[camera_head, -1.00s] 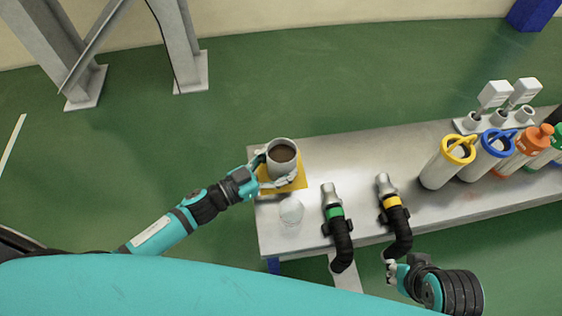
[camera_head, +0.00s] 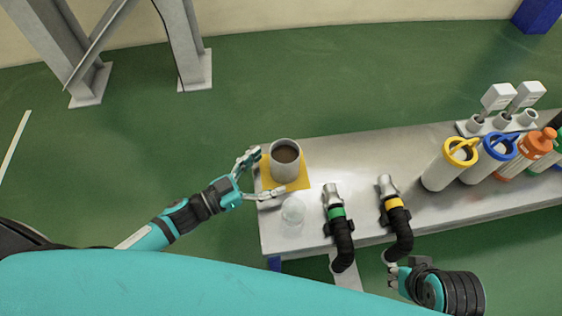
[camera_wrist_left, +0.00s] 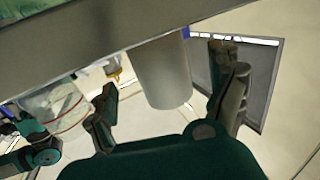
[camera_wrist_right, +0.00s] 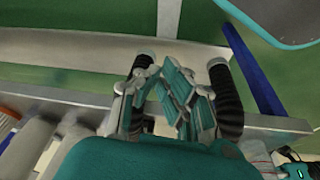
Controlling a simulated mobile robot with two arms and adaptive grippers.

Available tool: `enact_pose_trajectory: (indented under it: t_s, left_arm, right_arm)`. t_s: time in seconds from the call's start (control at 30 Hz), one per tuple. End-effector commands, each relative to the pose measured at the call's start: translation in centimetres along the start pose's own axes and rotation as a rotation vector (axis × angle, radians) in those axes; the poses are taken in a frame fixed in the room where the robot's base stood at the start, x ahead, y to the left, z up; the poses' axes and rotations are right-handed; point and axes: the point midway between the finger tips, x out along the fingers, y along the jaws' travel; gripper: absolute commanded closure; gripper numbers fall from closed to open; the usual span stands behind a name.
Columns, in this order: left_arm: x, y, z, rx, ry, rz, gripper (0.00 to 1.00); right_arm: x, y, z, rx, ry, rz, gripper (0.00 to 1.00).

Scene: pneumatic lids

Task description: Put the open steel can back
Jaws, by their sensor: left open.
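The open steel can (camera_head: 285,163), grey with brown contents, stands upright on a yellow square mat (camera_head: 300,183) at the bench's left end. My left gripper (camera_head: 258,174) is open, its fingers spread on the can's lower-left side, apart from the can in the head view. In the left wrist view the can (camera_wrist_left: 163,72) shows beyond and between the spread fingers (camera_wrist_left: 170,90). My right gripper (camera_head: 391,272) is low at the bench's front edge near the yellow-banded hose. Its fingers (camera_wrist_right: 160,85) show close together in the right wrist view; whether they are shut is unclear.
A clear round object (camera_head: 292,211) stands just in front of the mat. Green-banded (camera_head: 337,212) and yellow-banded (camera_head: 393,202) black hoses with metal ends lie at the front edge. Canisters with yellow (camera_head: 460,152), blue and orange tops stand at right. The bench middle is clear.

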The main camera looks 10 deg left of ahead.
Motion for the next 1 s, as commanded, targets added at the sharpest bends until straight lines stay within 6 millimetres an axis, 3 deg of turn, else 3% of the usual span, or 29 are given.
enact_pose_trajectory:
  t_s: [0.2,0.4,1.0]
  left_arm:
    - [-4.6,0.1,0.0,-0.002,-0.003,0.0,0.09]
    - [-6.6,0.0,0.0,0.0,-0.001,-0.001,0.09]
    - [-6.9,0.0,0.0,0.001,0.001,0.0,0.09]
  right_arm:
    - [-0.6,0.1,-0.2,0.001,0.002,0.001,1.0]
    - [-0.8,0.1,-0.3,0.001,0.003,0.001,1.0]
    - [-0.8,0.1,-0.3,0.002,0.005,0.001,1.0]
